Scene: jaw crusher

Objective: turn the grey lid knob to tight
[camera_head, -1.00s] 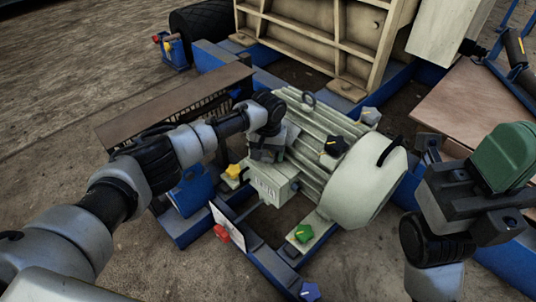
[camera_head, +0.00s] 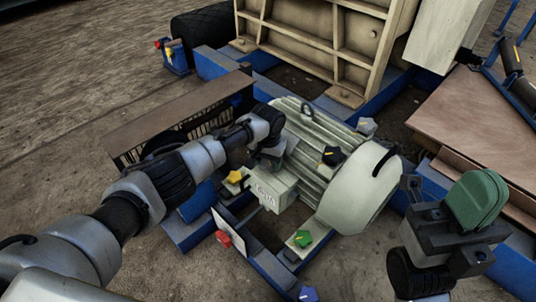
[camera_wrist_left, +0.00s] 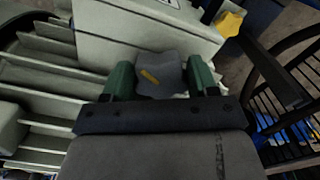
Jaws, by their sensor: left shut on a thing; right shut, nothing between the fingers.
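The grey lid knob (camera_wrist_left: 160,72), with a short yellow mark, sits on the pale terminal box (camera_wrist_left: 150,28) in the left wrist view. My left gripper (camera_wrist_left: 159,82) is shut on it, with one green finger at each side. The knob's yellow mark slants down to the right in that view. In the head view my left gripper (camera_head: 274,160) is at the terminal box (camera_head: 268,190) on the motor's side, and the arm hides the knob. Any tight marking is not readable. My right gripper (camera_head: 472,203) is shut and empty, right of the motor.
A brown-topped guard (camera_head: 180,112) lies behind my left arm.

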